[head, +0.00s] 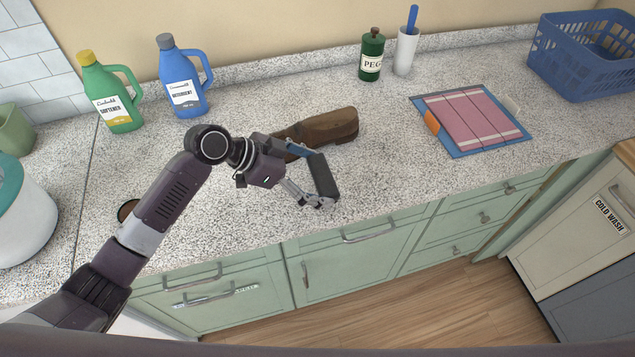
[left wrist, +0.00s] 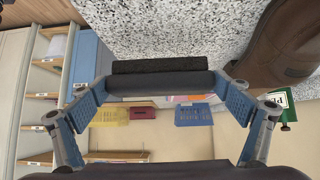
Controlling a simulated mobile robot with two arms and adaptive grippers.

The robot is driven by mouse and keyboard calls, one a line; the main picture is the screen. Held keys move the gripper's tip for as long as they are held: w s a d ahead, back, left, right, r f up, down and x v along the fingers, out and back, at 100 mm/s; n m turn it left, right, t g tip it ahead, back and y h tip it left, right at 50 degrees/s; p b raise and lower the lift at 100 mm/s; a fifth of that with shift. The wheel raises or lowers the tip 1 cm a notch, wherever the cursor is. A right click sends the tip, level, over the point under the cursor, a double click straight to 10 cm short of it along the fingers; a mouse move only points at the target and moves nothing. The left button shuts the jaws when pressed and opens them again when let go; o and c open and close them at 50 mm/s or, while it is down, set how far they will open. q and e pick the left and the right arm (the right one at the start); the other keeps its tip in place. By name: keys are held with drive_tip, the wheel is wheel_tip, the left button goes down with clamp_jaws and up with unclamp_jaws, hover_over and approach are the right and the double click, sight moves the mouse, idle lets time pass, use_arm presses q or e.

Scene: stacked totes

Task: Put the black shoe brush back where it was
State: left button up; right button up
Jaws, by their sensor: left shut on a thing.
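My left gripper (head: 316,178) is shut on the black shoe brush (head: 324,174), one finger at each end of it. The brush is over the front part of the speckled counter, near its front edge; whether it touches the counter I cannot tell. In the left wrist view the brush (left wrist: 160,66) spans between the two fingers, its dark bristle side facing away from the palm. A brown leather shoe (head: 332,127) lies on the counter just behind the gripper, its left part hidden by it. The shoe also shows in the left wrist view (left wrist: 272,50). My right gripper is not in view.
A green softener bottle (head: 108,92) and blue detergent bottle (head: 183,78) stand back left. A small round brown thing (head: 126,209) is partly behind my arm.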

use_arm(q)
wheel_tip(320, 180, down, 3)
drive_tip(key=shift+f, duration=0.3)
drive_tip(key=o, duration=1.2)
drive_tip(key=shift+o, duration=0.2)
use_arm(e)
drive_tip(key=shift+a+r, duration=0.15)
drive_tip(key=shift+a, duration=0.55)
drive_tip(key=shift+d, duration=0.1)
